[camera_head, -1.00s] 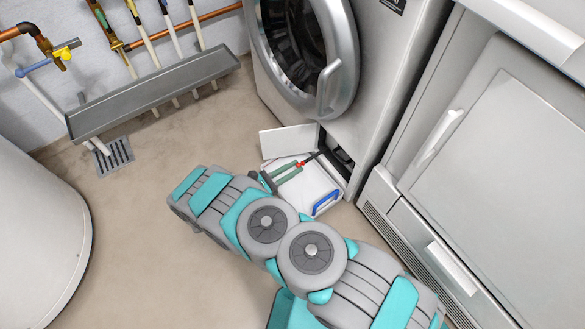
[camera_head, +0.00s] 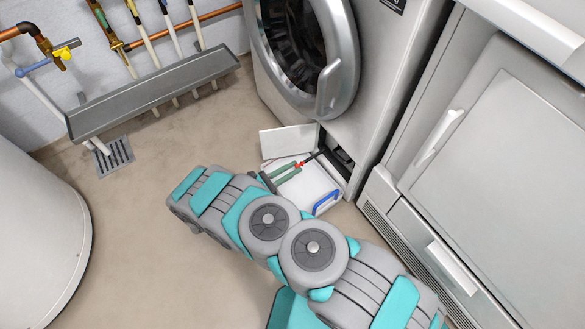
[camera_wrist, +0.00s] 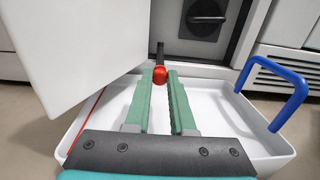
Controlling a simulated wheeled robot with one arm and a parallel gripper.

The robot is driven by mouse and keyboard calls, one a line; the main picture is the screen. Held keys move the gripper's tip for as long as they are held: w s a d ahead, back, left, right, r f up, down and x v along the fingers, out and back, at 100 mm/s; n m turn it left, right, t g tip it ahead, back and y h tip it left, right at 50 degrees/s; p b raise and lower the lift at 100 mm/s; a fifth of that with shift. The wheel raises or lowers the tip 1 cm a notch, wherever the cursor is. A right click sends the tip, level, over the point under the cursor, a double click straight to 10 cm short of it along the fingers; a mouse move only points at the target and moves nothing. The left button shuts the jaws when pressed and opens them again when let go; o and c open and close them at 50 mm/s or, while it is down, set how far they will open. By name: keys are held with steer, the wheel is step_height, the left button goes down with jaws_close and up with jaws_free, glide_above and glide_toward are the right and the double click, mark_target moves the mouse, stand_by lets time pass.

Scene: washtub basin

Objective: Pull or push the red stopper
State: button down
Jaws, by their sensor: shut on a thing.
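The red stopper (camera_wrist: 160,75) sits at the near end of a short black hose (camera_wrist: 160,53). It also shows as a small red spot in the head view (camera_head: 299,166). My gripper (camera_wrist: 160,80) has its green fingers shut on the stopper, one fingertip at each side of it. In the head view my gripper (camera_head: 297,168) reaches from the left over the tray. The hose runs from the stopper toward the low opening in the washing machine.
A white tray (camera_wrist: 219,117) with a blue handle (camera_wrist: 289,88) lies under my fingers. A white flap (camera_head: 286,142) stands open close to the left of my gripper. A black round filter knob (camera_wrist: 206,18) is in the opening behind. The washing machine door (camera_head: 345,60) hangs above.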

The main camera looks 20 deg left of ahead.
steer(key=shift+s+a, duration=0.35)
steer(key=shift+s, duration=0.1)
steer(key=c, duration=0.7)
jaws_free()
steer(key=v, duration=0.8)
steer(key=shift+p, duration=0.3)
steer(key=shift+a, duration=0.1)
